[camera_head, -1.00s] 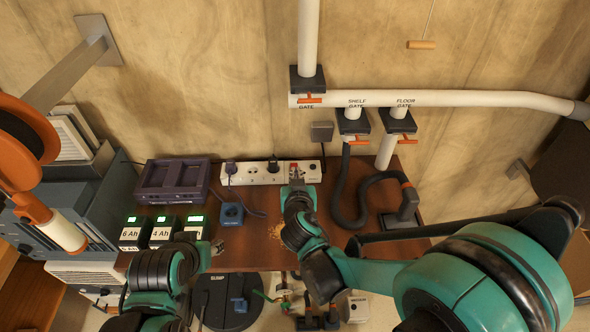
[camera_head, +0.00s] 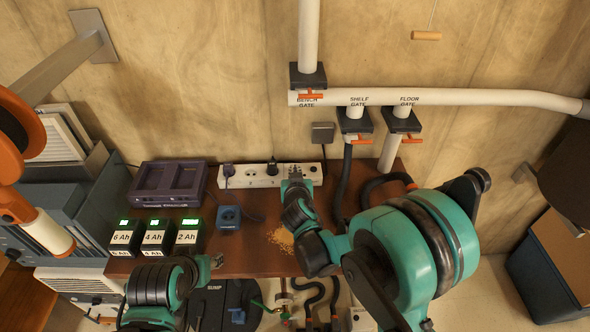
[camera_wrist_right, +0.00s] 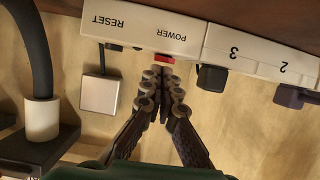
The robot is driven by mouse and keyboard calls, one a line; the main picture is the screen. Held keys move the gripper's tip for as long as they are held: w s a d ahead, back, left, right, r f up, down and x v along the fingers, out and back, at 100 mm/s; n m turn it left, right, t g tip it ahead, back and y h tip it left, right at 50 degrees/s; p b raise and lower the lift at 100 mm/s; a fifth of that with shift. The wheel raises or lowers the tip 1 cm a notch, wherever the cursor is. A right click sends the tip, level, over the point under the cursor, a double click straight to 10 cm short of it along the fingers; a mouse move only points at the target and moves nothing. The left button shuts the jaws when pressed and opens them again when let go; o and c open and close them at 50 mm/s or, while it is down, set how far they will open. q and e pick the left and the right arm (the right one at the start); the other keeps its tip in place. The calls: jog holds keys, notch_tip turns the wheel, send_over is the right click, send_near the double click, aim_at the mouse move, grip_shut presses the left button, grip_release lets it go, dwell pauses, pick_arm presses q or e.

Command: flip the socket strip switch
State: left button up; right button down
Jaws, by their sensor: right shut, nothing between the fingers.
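The white socket strip (camera_head: 262,181) lies along the back of the brown bench against the wall, with plugs in some sockets. In the right wrist view the strip (camera_wrist_right: 217,40) appears upside down, with POWER and RESET labels and numbered sockets. Its red power switch (camera_wrist_right: 163,58) shows beside the POWER label. My right gripper (camera_head: 295,173) is at the strip's right end. In the wrist view its shut, empty fingers (camera_wrist_right: 164,77) point at the red switch, very close; I cannot tell whether they touch. My left gripper (camera_head: 217,261) is low at the bench's front edge, its jaw state unclear.
A purple charger (camera_head: 168,184), several labelled battery packs (camera_head: 158,238) with green lights and a blue socket block (camera_head: 228,216) stand left of my right arm. A black hose (camera_head: 343,185) and gate valves (camera_head: 357,125) are to the right. Sawdust (camera_head: 281,238) lies on the bench.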

dwell(0.3)
jog(key=shift+s+f+b, duration=0.1)
jog(key=shift+f+b, duration=0.5)
jog(key=shift+f, duration=0.1)
jog(key=shift+r, duration=0.3)
jog(key=shift+p, duration=0.35)
jog(key=shift+r+p, duration=0.45)
jog(key=shift+r, duration=0.35)
